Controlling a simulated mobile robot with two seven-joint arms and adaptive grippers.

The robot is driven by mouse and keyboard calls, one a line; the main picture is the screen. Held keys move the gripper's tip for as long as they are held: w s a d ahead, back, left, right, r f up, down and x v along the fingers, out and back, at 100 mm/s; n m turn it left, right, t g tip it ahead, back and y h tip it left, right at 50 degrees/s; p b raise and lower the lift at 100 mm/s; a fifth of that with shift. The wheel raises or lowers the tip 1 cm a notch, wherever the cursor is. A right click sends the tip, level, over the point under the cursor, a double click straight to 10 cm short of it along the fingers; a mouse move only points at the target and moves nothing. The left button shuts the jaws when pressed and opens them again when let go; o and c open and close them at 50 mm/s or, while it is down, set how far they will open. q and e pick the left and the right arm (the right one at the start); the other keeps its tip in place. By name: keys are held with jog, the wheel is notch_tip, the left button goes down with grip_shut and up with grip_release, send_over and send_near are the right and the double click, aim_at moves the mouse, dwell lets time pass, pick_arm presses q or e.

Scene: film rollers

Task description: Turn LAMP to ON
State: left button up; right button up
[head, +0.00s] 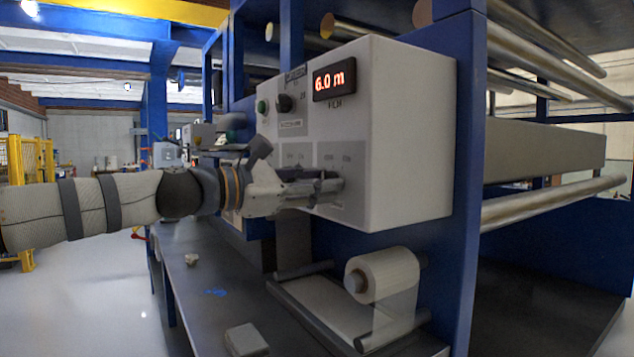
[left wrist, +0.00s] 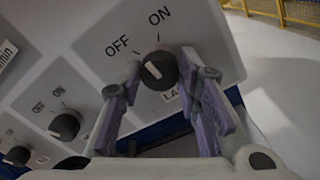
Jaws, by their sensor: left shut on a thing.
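The LAMP knob (left wrist: 160,71) is a round black knob with a white pointer, on a grey panel of the control box, in the left wrist view. OFF is printed at its upper left and ON above it. The pointer slants up and left, toward OFF. The label below is partly covered; only "LA" reads. My left gripper (left wrist: 163,75) has one finger on each side of the knob and is shut on it. In the head view my left gripper (head: 333,186) reaches the lower right of the box front (head: 345,150) and hides the knob. My right gripper is not in view.
Two similar OFF/ON knobs (left wrist: 65,126) (left wrist: 17,156) sit lower left in the wrist view. A red display (head: 335,80) reads 6.0 m, beside a black knob (head: 285,103) and green button (head: 262,106). A film roll (head: 390,272) lies below the box, above a dark bench (head: 205,290).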

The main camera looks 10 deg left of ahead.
pick_arm(q)
jog(key=shift+f+m, duration=0.1)
jog(key=shift+m, duration=3.4)
jog(key=o, duration=1.1)
jog(key=shift+o, duration=0.2)
jog(key=v, duration=1.2)
